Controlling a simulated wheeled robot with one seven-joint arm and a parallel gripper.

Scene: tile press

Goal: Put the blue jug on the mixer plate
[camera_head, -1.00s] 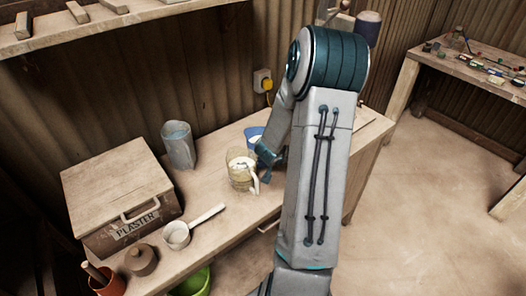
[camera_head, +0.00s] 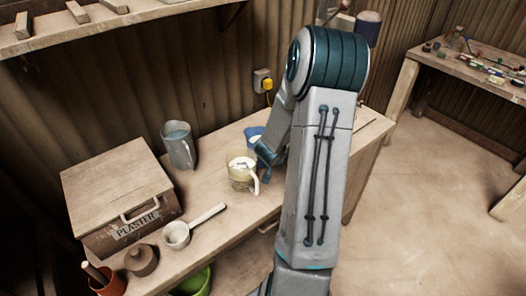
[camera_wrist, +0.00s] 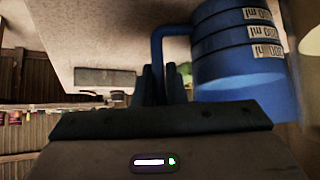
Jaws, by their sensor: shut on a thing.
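The blue jug (camera_head: 253,132) is mostly hidden behind my arm in the head view, at the back of the bench. In the wrist view the blue jug (camera_wrist: 238,62) fills the upper right, with white measuring labels and a handle on its left. My gripper (camera_wrist: 163,84) is shut on the jug's handle. In the head view my gripper (camera_head: 266,152) is partly hidden by my own arm. I cannot make out the mixer plate; my arm covers that part of the bench.
A grey-blue jug (camera_head: 180,150) stands at the back left. A yellow plug (camera_head: 267,85) is on the wall.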

